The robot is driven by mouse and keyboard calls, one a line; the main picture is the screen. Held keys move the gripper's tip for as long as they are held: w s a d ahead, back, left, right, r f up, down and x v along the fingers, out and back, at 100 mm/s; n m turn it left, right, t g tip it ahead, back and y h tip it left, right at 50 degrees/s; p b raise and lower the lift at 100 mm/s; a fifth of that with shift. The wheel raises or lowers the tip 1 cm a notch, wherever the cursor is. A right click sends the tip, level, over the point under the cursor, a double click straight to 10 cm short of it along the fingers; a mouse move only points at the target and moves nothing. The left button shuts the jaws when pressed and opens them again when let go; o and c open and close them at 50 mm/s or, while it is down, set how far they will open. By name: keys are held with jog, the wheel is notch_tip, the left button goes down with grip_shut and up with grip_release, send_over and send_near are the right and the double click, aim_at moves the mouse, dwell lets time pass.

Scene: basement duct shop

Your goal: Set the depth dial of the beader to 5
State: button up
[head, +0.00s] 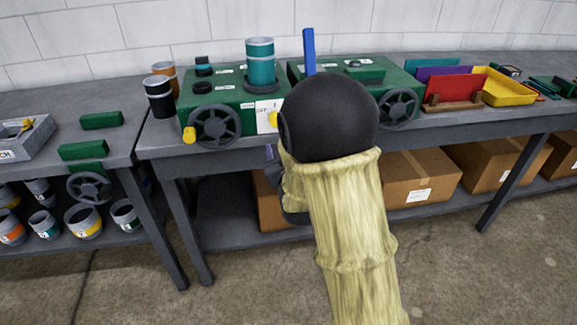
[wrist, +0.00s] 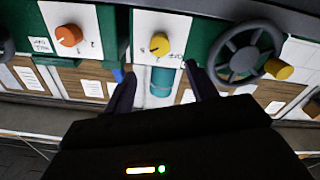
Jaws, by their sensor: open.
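The green machine (head: 236,92) on the bench has a white dial plate (head: 262,108) with lettering on its front. An orange dial (wrist: 68,35) sits on a second white plate to the left in the wrist view.
A grey handwheel (wrist: 245,52) with a yellow handle (wrist: 278,68) is beside the yellow dial. A teal cylinder (head: 260,62) stands on the machine. A second green machine with another handwheel (head: 398,108) stands to the right.

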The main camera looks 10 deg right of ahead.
jog(key=s+b, duration=0.5)
jog(key=s, duration=0.2)
jog(key=shift+b, duration=0.3)
jog(key=shift+s+f, duration=0.1)
